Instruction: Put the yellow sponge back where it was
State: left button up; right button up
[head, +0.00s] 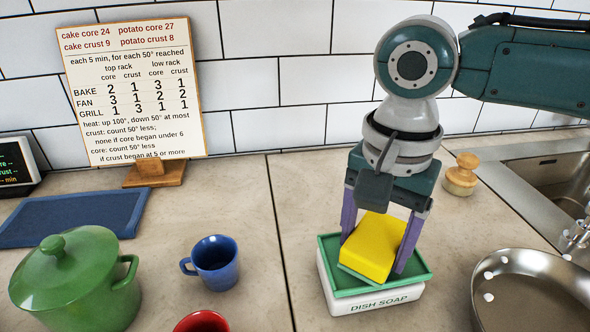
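The yellow sponge (374,247) is between the two purple fingers of my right gripper (379,252), which looks shut on it. The sponge is slightly tilted and sits at or just above the green tray top (419,271) of the white dish soap holder (377,301). I cannot tell whether its underside touches the tray. The gripper points down from above, and its fingers hide part of the sponge's sides. My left gripper is not in view.
A recipe sign (133,90) stands at the back left by a blue mat (75,217). A green pot (77,285), a blue mug (214,263) and a red cup (202,322) are left. A pan (535,295), a wooden-knobbed brush (461,178) and a sink (545,160) are right.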

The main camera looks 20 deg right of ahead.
aim_at(375, 238)
jog(key=o, duration=0.4)
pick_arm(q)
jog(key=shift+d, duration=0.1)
pick_arm(e)
jog(key=shift+r, duration=0.15)
notch_tip(375, 238, up, 12)
jog(key=p, duration=0.2)
jog(key=s+a+f+n+t+y, duration=0.2)
jog(key=s+a+f+n+y, duration=0.1)
jog(key=s+a+f+n, duration=0.55)
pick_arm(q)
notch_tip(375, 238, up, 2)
pick_arm(e)
jog(key=s+d+n+h, duration=0.1)
jog(key=s+d, duration=0.1)
jog(key=s+d+n+t+h, duration=0.1)
jog(key=s+d+n, duration=0.1)
jog(key=s+d+f+n, duration=0.1)
jog(key=s+d+n, duration=0.1)
jog(key=s, duration=0.1)
jog(key=shift+t+h, duration=0.3)
jog(key=shift+h, duration=0.1)
